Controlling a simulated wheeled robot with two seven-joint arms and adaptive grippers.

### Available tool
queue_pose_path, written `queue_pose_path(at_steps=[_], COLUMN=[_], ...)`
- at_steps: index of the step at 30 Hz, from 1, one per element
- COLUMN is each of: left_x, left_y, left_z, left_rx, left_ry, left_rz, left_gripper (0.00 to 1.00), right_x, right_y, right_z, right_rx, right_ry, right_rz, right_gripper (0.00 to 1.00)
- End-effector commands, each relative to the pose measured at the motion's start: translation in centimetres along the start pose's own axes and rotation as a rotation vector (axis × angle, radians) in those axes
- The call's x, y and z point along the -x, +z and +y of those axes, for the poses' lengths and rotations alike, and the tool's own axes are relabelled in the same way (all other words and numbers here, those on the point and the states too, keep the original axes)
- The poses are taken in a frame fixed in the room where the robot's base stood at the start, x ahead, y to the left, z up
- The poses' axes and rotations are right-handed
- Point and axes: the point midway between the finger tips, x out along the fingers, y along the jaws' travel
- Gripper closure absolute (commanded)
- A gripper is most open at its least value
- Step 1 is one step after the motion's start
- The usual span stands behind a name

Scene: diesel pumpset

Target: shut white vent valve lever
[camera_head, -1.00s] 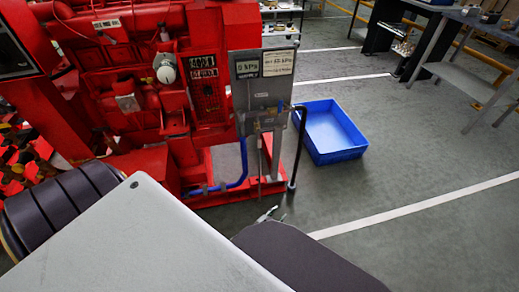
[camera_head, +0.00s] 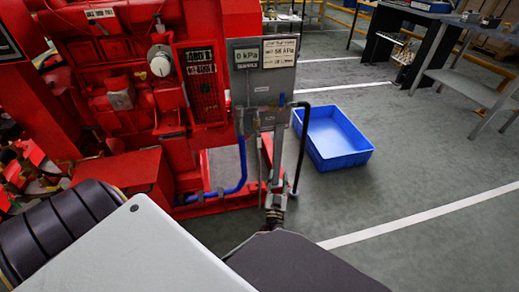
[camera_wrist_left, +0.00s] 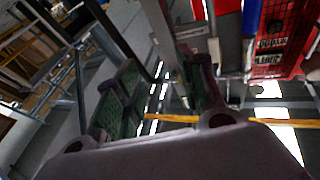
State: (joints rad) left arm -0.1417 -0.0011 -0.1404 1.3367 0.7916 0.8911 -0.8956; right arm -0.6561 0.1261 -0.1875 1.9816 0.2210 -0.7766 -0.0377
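My left gripper (camera_head: 274,208) is in front of the lower part of the grey gauge panel (camera_head: 265,75), by the upright pipes under it. In the left wrist view the two green-padded fingers of my left gripper (camera_wrist_left: 165,92) stand apart, with no thing clearly held between them. The panel carries two labels, one reading 0 kPa. Small pipe fittings (camera_head: 262,118) sit at the panel's lower edge. I cannot make out the white vent valve lever for sure in either view. My right gripper is not in view.
The red pumpset (camera_head: 125,80) fills the left side. A black bent pipe (camera_head: 302,150) stands right of the panel, and a blue hose (camera_head: 235,180) runs low on its left. A blue crate (camera_head: 335,137) lies on the floor. Open floor lies at the right.

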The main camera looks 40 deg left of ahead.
Motion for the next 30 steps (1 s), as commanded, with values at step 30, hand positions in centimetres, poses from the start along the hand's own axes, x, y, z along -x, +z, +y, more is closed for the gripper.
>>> queue_pose_path(at_steps=[30], left_x=[-0.8], left_y=[-2.1], left_z=[-5.2], left_rx=[-0.004], left_ry=[-0.355], left_rz=[0.100], left_gripper=[0.61], right_x=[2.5], right_y=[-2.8], right_z=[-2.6], right_rx=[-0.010], right_ry=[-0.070], right_rz=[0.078], right_gripper=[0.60])
